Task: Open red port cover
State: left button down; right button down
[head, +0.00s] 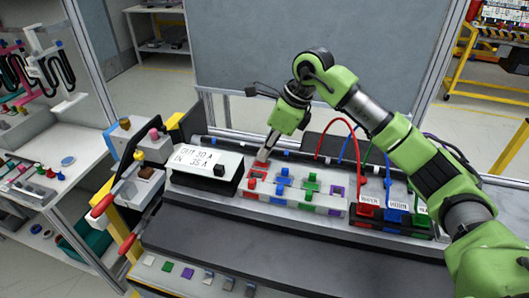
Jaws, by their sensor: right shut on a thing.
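My right gripper (265,155) reaches down from the green arm to the back left of the white port block (266,202). Its fingers are shut on a small red port cover (260,164) at the block's back left corner. The cover seems tilted up, but it is too small to tell how far. Another red piece (253,183) sits in front of it on the block, beside blue, green and purple pieces. My left gripper is not in view.
A white display box (205,162) reading "OUT 30 A, IN 35 A" stands left of the block. A connector block with red, blue and green plugs (395,215) and looping wires stands on the right. Several small coloured switches (188,272) line the front. The dark bench front is clear.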

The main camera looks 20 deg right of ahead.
jog(key=c, duration=2.2)
grip_release()
jog(key=shift+r, duration=0.1)
jog(key=shift+d, duration=0.1)
jog(key=v, duration=1.1)
jog(key=shift+d+r, duration=0.1)
jog(key=shift+r, duration=0.3)
jog(key=shift+s+f, duration=0.1)
